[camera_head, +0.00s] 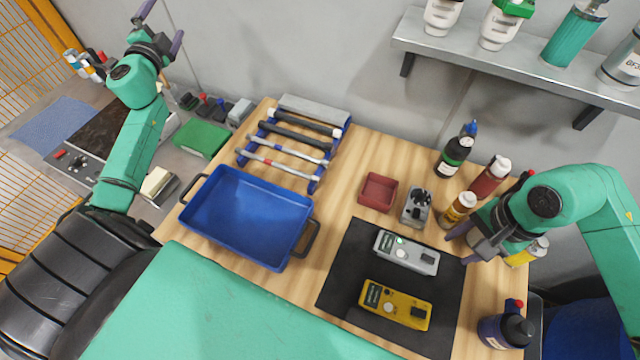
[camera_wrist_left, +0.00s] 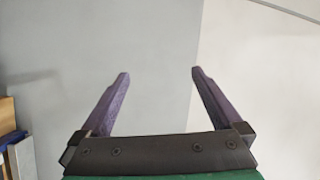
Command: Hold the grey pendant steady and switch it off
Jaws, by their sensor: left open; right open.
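The grey pendant (camera_head: 407,253) lies flat on the black mat (camera_head: 340,275), with a small green light showing near its left end and a dark part near its right end. A yellow pendant (camera_head: 395,304) of similar shape lies below it on the same mat. My right gripper (camera_head: 462,247) is open, just right of the grey pendant's right end, with its fingers pointing left towards it; nothing shows between them. My left gripper (camera_head: 160,29) is raised at the upper left, far from the pendant. It also shows open and empty in the left wrist view (camera_wrist_left: 160,74), facing a plain wall.
A blue tray (camera_head: 190,222) and a tool rack (camera_head: 318,170) stand left of the mat. A small red bin (camera_head: 378,192) and a grey device (camera_head: 416,207) sit behind it. Several bottles (camera_head: 458,210) crowd around my right gripper. A wall shelf (camera_head: 500,68) overhangs the back right.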

